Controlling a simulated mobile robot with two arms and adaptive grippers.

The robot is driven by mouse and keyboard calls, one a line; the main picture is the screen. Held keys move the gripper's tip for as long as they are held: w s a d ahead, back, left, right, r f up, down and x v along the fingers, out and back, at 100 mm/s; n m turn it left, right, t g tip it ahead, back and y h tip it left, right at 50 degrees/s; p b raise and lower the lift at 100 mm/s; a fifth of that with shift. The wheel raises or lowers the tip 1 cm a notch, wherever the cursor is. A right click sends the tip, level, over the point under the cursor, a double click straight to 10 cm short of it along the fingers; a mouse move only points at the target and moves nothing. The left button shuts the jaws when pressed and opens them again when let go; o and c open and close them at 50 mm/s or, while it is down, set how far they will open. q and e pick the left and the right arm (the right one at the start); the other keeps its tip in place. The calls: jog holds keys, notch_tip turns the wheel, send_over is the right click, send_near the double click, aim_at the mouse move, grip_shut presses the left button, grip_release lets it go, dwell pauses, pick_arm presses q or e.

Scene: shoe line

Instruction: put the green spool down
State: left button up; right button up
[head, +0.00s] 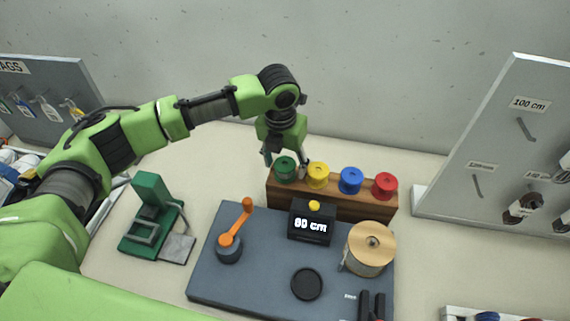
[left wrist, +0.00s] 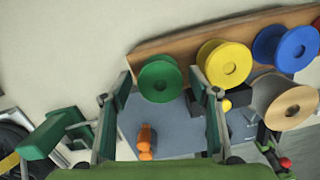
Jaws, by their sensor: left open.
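The green spool (head: 285,168) sits at the left end of a wooden rack (head: 345,207), beside the yellow spool (head: 318,175). My left gripper (head: 285,162) is over that end of the rack, with its fingers apart on either side of the green spool. The left wrist view shows the green spool (left wrist: 160,80) between the two open fingers, with a visible gap on at least the left side. Whether the spool is fully seated on the rack cannot be told. My right gripper is not in view.
A blue spool (head: 350,180) and a red spool (head: 384,186) stand further right on the rack. A green device (head: 155,220) stands left.

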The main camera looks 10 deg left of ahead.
aim_at(283, 167)
pick_arm(q)
notch_tip(283, 167, up, 12)
jog(key=s+b, duration=0.1)
jog(key=b, duration=0.1)
jog(key=shift+s+a+f, duration=0.15)
jog(key=shift+f, duration=0.05)
dwell(0.3)
